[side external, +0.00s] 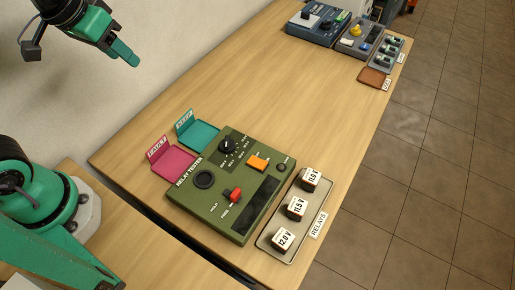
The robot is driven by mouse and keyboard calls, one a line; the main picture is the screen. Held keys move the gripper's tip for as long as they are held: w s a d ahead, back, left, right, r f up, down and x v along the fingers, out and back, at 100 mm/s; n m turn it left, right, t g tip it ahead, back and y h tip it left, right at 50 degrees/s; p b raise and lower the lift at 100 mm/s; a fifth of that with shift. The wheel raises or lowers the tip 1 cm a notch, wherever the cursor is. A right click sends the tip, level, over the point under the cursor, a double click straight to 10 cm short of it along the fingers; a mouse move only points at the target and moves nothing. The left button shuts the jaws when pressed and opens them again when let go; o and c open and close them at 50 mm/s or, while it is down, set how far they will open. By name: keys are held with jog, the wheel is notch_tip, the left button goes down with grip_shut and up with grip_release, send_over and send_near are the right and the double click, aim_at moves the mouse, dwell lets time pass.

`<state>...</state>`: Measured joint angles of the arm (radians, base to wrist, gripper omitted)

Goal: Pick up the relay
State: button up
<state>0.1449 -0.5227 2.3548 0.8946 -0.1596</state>
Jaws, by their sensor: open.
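Three small relays stand in a tray (266,241) labelled RELAYS at the front right of the bench. One relay is marked 11.0 V (309,179), one 11.5 V (295,208) and one 12.0 V (282,239). Each is a dark block with a white label. The green relay tester (222,222) stands just left of the tray, with a red switch, an orange button and a dial. My gripper (124,56) is green, high at the upper left, well away from the relays. It appears empty, and the gap between its fingers is hard to see.
A pink bin (177,160) labelled FAULT and a teal bin (203,136) stand behind the tester. More devices, including a blue one (318,25), and a brown tray (373,77) stand at the far end. The bench (260,85) between is clear.

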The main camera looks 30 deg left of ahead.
jog(key=w+d+f+g, duration=0.2)
jog(key=w+d, duration=0.4)
jog(key=d, duration=0.2)
jog(key=n+g, duration=0.1)
jog(key=g, duration=0.2)
send_over(298, 205)
jog(key=shift+y, duration=0.3)
notch_tip(298, 205, down, 20)
jog(key=shift+a+f, duration=0.1)
jog(key=shift+f, duration=1.55)
jog(key=shift+f, duration=2.6)
